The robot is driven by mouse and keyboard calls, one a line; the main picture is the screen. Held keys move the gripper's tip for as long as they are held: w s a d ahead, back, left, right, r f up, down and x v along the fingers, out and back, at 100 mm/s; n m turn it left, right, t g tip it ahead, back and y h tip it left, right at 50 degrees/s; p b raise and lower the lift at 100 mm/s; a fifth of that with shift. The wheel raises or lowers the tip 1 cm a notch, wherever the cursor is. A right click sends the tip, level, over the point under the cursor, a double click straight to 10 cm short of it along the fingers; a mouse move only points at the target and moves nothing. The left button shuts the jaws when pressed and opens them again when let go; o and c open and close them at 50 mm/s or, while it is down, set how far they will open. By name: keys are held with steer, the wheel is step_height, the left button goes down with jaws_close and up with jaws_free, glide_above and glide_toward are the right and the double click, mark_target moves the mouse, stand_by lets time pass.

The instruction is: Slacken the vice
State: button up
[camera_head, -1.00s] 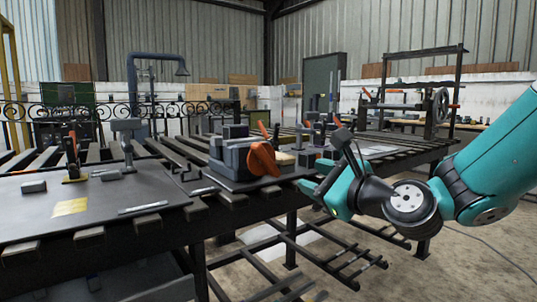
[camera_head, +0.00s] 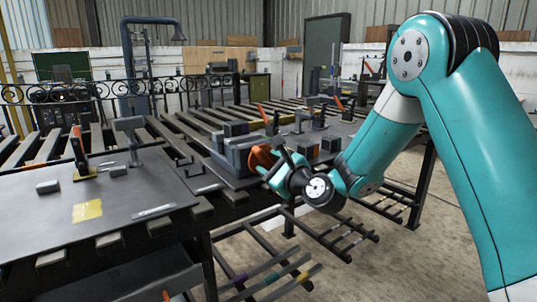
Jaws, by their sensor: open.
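The vice (camera_head: 231,152) is a blue-grey block on the slatted bench, right of the picture's middle left. Its orange handle (camera_head: 262,157) faces the front right, partly hidden behind my gripper. My gripper (camera_head: 268,170) is at the end of the teal arm, right in front of the orange handle. It is open. I cannot tell whether its fingers touch the handle or sit around it.
A dark plate (camera_head: 120,204) on the left of the bench carries an upright orange-handled clamp (camera_head: 78,150), a grey post tool (camera_head: 130,135), small blocks and a yellow label (camera_head: 87,211). More clamps stand behind the vice. A lower rack (camera_head: 325,235) lies below.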

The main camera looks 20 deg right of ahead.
steer(key=shift+w+a, duration=0.2)
steer(key=shift+w, duration=0.35)
jaws_close()
